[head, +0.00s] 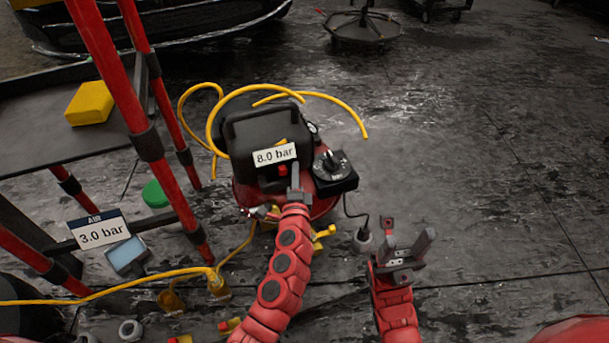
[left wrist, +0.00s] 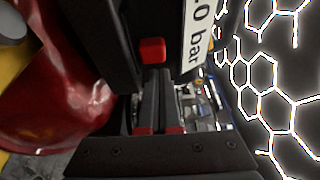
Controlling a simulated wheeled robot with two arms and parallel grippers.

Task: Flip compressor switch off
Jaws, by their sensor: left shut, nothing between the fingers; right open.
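The compressor (head: 262,130) has a black housing on a red tank, with an "8.0 bar" label on it. Its small red switch (head: 283,170) sits just below the label; in the left wrist view the red switch (left wrist: 152,50) is on the black housing beside the label. My left gripper (head: 295,172) is shut and empty, its tips right by the switch. In the left wrist view the shut fingers (left wrist: 157,75) end just below the switch; I cannot tell whether they touch it. My right gripper (head: 406,250) is open and empty, right of the compressor, over the floor.
A black box with a dial (head: 335,172) sits right of the compressor. Yellow hoses (head: 215,125) loop around it. A red-framed cart (head: 150,140) with a yellow block (head: 90,103) and a "3.0 bar" sign (head: 100,231) stands left. The floor at right is clear.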

